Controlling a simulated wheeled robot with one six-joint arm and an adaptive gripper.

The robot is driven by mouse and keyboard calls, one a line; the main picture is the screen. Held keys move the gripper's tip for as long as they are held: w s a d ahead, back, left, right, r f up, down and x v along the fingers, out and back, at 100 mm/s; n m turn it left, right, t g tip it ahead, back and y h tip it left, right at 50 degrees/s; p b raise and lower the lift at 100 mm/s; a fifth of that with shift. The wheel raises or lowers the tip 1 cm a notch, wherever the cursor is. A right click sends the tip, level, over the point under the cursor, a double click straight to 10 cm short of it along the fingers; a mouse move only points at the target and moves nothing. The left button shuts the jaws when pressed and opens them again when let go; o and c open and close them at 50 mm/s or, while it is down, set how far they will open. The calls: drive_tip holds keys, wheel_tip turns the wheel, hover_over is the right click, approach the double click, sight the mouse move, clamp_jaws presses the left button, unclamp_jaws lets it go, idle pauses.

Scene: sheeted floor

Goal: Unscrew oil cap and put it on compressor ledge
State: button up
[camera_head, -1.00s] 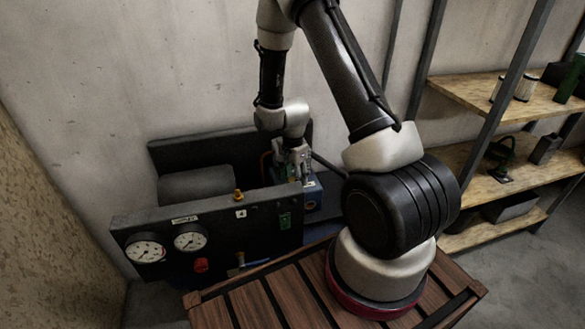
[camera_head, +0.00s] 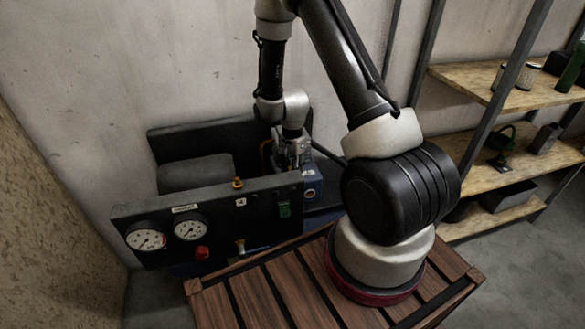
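The compressor (camera_head: 215,222) stands against the wall with a dark front panel bearing two gauges. My gripper (camera_head: 295,165) points down behind the panel's right end, beside a blue part (camera_head: 313,184) of the compressor. The fingertips are small and partly hidden there, so I cannot tell whether they are open or shut. The oil cap cannot be made out near the gripper. The ledge cannot be told apart clearly; the panel's top edge (camera_head: 205,198) runs along the front, with a small brass-orange fitting (camera_head: 238,184) standing on it.
My arm's base stands on a slatted wooden platform (camera_head: 280,290) in front of the compressor. A shelf rack (camera_head: 490,165) with jars and boxes is at the right. A red knob (camera_head: 201,253) and a green switch (camera_head: 284,209) stick out on the panel.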

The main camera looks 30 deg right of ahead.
drive_tip(key=n, duration=1)
drive_tip(key=shift+n, duration=0.3)
drive_tip(key=n, duration=0.8)
drive_tip(key=o, duration=1.1)
drive_tip(key=shift+c, duration=0.6)
